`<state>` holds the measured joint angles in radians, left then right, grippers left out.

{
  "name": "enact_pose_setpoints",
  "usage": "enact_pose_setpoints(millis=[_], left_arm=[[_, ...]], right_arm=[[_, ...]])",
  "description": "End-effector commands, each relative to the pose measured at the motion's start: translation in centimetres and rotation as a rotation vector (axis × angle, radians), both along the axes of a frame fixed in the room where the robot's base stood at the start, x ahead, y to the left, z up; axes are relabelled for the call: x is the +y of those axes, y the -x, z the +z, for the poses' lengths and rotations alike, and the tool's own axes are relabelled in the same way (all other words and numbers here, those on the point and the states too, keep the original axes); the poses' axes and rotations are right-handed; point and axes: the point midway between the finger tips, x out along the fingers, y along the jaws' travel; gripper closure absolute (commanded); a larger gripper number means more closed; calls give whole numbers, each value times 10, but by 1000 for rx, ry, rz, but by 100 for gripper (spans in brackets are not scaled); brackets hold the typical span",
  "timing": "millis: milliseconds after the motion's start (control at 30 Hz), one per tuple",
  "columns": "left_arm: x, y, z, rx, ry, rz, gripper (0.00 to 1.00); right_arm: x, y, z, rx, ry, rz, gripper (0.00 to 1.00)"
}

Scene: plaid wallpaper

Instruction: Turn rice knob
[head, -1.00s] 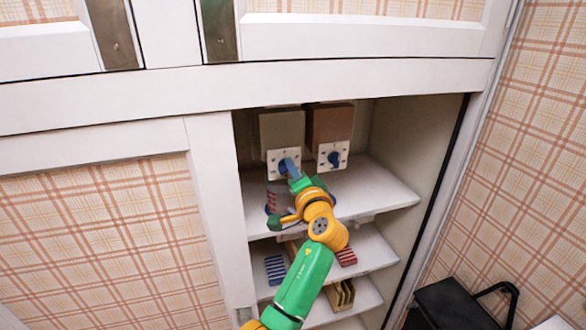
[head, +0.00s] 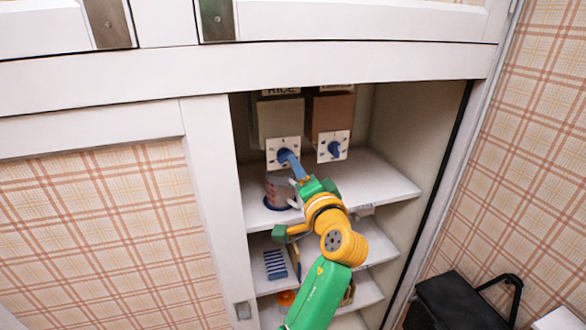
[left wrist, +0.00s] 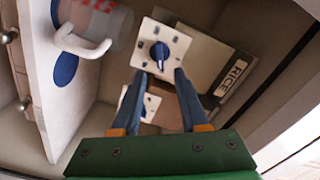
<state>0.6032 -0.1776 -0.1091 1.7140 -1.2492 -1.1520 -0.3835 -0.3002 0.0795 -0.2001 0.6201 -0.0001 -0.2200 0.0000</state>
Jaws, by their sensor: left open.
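The rice dispenser (head: 280,118) is a pale box at the top of the cupboard opening. Its RICE label (left wrist: 235,80) reads clearly in the left wrist view. Its blue knob (left wrist: 160,55) sits on a white dial plate (left wrist: 177,40). My left gripper (left wrist: 161,76) is open, its two blue fingers pointing at the dial, with the knob just beyond and between the tips. I cannot tell if they touch it. In the head view the left gripper (head: 285,156) partly covers this dial. My right gripper is not in view.
A brown dispenser (head: 331,112) with a similar blue knob (head: 335,149) hangs close on the right. A patterned cup (head: 279,190) stands on the shelf below, close to my gripper. Lower shelves hold a blue-striped item (head: 275,264). A black bin (head: 450,300) stands at lower right.

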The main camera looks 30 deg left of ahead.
Motion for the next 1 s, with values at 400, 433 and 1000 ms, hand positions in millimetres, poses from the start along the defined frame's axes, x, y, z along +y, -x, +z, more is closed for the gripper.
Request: enact_pose_setpoints(millis=[400, 433, 1000], left_arm=[[-10, 9, 0, 1, 0, 1, 56], [-10, 9, 0, 1, 0, 1, 56], [-98, 48, -388, 618, 433, -479, 56]], right_arm=[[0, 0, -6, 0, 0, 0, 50], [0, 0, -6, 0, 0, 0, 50], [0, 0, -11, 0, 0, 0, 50]])
